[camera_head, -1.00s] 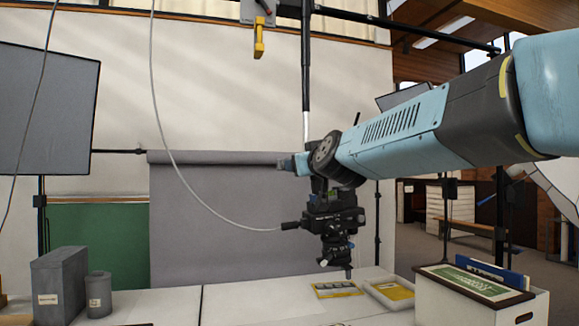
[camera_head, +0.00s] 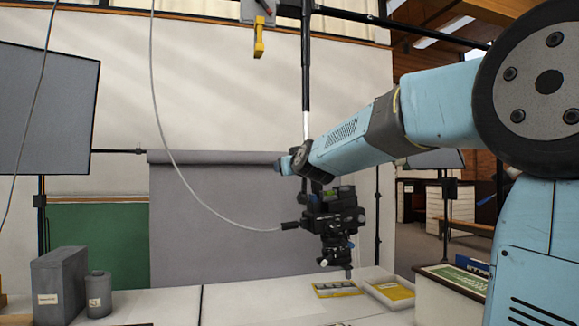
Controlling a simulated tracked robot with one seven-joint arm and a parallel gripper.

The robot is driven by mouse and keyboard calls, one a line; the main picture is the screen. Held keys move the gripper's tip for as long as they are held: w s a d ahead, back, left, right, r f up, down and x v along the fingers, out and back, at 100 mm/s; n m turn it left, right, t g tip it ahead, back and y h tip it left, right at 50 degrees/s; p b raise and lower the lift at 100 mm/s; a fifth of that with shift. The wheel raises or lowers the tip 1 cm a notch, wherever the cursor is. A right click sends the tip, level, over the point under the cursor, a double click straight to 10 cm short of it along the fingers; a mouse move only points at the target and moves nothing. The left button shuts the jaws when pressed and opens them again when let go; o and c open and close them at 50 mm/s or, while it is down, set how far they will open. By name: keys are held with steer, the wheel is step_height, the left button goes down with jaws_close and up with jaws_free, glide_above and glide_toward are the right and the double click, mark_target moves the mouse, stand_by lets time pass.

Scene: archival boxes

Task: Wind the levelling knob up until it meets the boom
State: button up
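A black camera rig (camera_head: 333,222) hangs in the middle, below a vertical column (camera_head: 306,85). A dark boom (camera_head: 400,27) runs from the column's top toward the upper right. Small knobs and handles stick out of the rig, such as a dark handle (camera_head: 290,225) on its left and a pale-tipped knob (camera_head: 322,262) lower down. I cannot tell which one is the levelling knob. My blue arm comes in from the right, and its wrist end sits just above the rig, in front of the column. My gripper's fingers cannot be made out there, nor any contact with a knob.
A white table (camera_head: 250,298) lies below, with a yellow-framed card (camera_head: 337,289) and a shallow tray (camera_head: 390,292) under the rig. A grey box (camera_head: 60,285) and canister (camera_head: 98,294) stand at left. A white box (camera_head: 440,300) stands at right. A cable (camera_head: 165,140) hangs left of the rig.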

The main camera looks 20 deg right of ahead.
steer(key=shift+w, duration=0.2)
steer(key=shift+c, duration=0.3)
steer(key=c, duration=1)
steer(key=shift+m, duration=0.4)
steer(key=m, duration=0.2)
steer(key=shift+m, duration=2.4)
